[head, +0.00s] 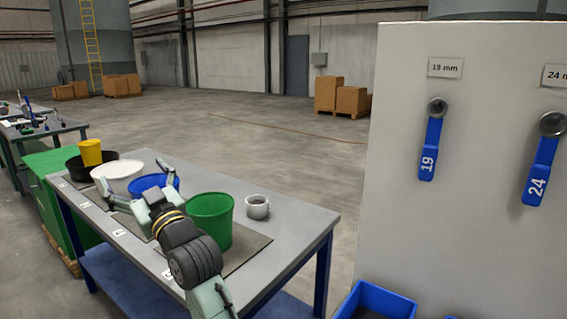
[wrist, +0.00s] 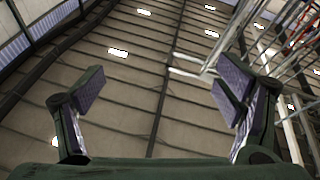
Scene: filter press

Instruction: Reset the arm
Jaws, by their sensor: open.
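My gripper (head: 137,183) is in the head view, at the end of my arm, which reaches from the bottom of the picture over the work table. Its two fingers are spread wide apart and nothing is between them. In the wrist view my gripper (wrist: 158,105) is also open and empty, with the hall's roof and its lamps behind it, so it points upward. In the head view it appears in front of a white bowl and a blue bowl; I cannot tell how far above the table it is.
A panel (head: 480,110) with blue-handled wrenches stands right, above a blue bin (head: 385,298).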

